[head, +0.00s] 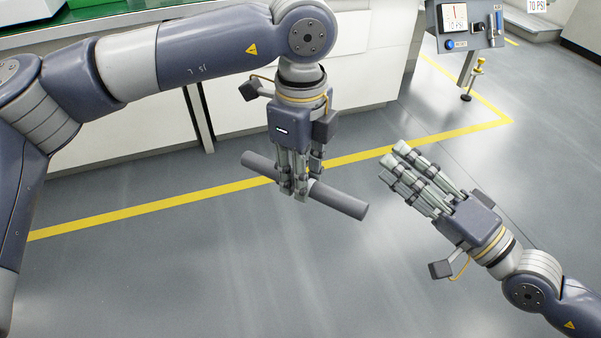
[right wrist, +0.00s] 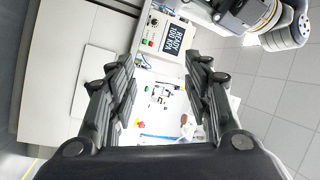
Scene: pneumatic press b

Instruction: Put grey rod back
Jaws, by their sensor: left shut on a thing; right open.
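The grey rod (head: 341,200) is a plain cylinder, held in the air in the middle of the head view, tilted down toward the right. My left gripper (head: 301,188) points down and is shut around the rod near its middle, and its fingers hide that part. Both rod ends stick out free. My right gripper (head: 392,163) is to the right of the rod, open and empty, with its fingers pointing up and left. It is apart from the rod. In the right wrist view its open fingers (right wrist: 160,85) frame a bench area, and no rod shows between them.
A white cabinet bench (head: 350,75) with a green top stands behind my left arm. A control panel (head: 468,28) with a gauge and a blue button is at the top right. A yellow floor line (head: 130,213) crosses the grey floor, which is clear in front.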

